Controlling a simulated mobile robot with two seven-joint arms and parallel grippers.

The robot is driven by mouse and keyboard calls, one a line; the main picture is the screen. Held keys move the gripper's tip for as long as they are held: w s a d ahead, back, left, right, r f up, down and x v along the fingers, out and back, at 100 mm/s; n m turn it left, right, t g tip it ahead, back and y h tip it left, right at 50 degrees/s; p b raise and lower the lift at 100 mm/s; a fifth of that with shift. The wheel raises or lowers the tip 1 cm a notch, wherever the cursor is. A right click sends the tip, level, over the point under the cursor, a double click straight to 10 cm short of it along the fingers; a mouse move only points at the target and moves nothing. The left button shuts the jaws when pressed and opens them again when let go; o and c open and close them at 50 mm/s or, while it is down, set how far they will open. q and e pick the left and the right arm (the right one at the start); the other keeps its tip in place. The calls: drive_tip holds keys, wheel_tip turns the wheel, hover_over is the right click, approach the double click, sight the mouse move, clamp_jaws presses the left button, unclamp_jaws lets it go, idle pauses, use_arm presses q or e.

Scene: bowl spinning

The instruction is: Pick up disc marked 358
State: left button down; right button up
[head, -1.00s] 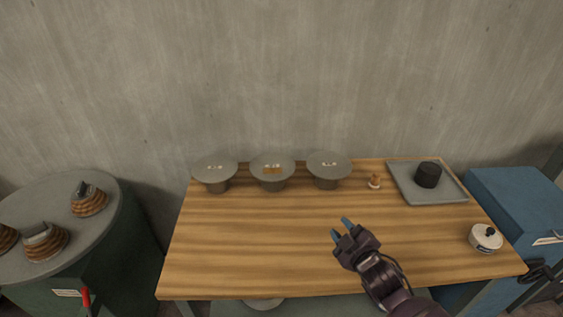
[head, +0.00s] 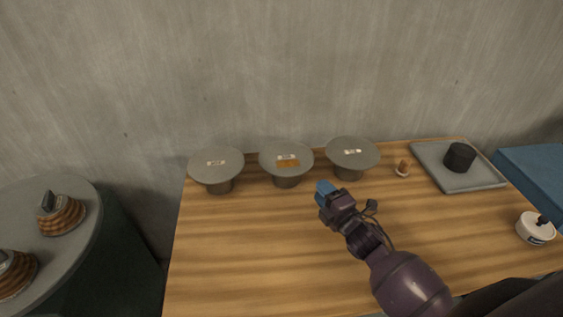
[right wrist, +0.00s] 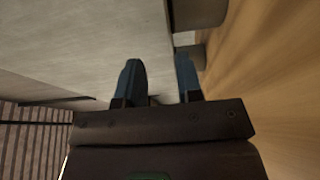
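Three round grey discs stand on short pedestals along the back of the wooden table: a left disc (head: 216,163), a middle disc (head: 287,157) and a right disc (head: 352,153). Each has a small pale label, too small to read, so I cannot tell which is 358. The middle disc also bears an orange-brown patch. My right gripper (head: 325,189) is above the table, in front of the gap between the middle and right discs, apart from both. In the right wrist view its blue fingers (right wrist: 160,80) are apart with nothing between them. My left gripper is out of view.
A round grey stand (head: 90,210) holds brown ringed objects at left. The table's front left is clear.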

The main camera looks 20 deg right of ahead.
sight(301, 169)
drive_tip(key=shift+w+f, duration=0.1)
drive_tip(key=shift+f, duration=0.55)
drive_tip(key=shift+w, duration=0.15)
drive_tip(key=w, duration=0.7)
drive_tip(key=w+a, duration=0.1)
drive_tip(key=w, duration=0.2)
drive_tip(key=shift+w+r+b, duration=0.1)
drive_tip(key=shift+w+b, duration=0.15)
drive_tip(key=shift+b, duration=0.1)
clamp_jaws()
